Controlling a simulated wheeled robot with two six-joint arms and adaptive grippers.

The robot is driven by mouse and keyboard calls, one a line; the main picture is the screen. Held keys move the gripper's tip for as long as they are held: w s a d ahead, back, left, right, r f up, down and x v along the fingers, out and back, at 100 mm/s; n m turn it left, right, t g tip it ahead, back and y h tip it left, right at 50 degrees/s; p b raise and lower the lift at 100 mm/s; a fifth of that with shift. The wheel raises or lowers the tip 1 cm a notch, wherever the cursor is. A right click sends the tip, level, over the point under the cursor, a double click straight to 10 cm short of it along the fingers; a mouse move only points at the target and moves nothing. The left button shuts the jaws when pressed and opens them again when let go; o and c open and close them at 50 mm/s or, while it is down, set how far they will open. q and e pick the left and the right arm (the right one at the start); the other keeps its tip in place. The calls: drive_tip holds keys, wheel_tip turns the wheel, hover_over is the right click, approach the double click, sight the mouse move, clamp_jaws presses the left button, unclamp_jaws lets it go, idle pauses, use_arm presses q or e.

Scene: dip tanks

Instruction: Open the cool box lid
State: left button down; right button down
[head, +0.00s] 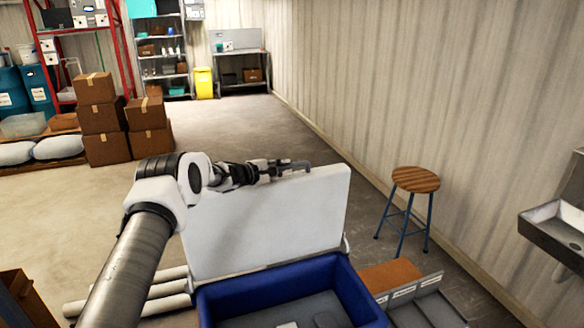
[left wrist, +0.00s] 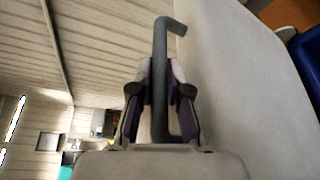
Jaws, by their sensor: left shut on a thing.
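The cool box (head: 352,284) is a blue open-topped box at the bottom of the head view. Its white lid (head: 270,228) stands up, close to upright, along the box's far edge, and the inside is exposed. The lid also fills the right of the left wrist view (left wrist: 245,85). My left gripper (head: 272,170) is at the lid's upper edge, shut on a dark grey bent handle (head: 295,166). In the left wrist view, the handle (left wrist: 160,60) runs between the two fingers (left wrist: 160,100). My right gripper is not in view.
A stool (head: 415,180) stands right of the lid, near the wall. Sectioned grey trays (head: 425,300) lie right of the box, and white rolls (head: 150,292) lie left of it. Stacked cartons (head: 100,118) stand further back. The floor behind the lid is clear.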

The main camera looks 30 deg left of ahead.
use_arm(q)
drive_tip(key=shift+w+a, duration=0.45)
drive_tip(key=shift+a, duration=0.1)
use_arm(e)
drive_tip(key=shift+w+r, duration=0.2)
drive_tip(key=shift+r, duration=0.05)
use_arm(q)
drive_tip(key=c, duration=1.4)
unclamp_jaws()
drive_tip(key=shift+f, duration=0.1)
drive_tip(key=v, duration=1.2)
drive_tip(key=shift+a, duration=0.1)
drive_tip(key=shift+w, duration=0.1)
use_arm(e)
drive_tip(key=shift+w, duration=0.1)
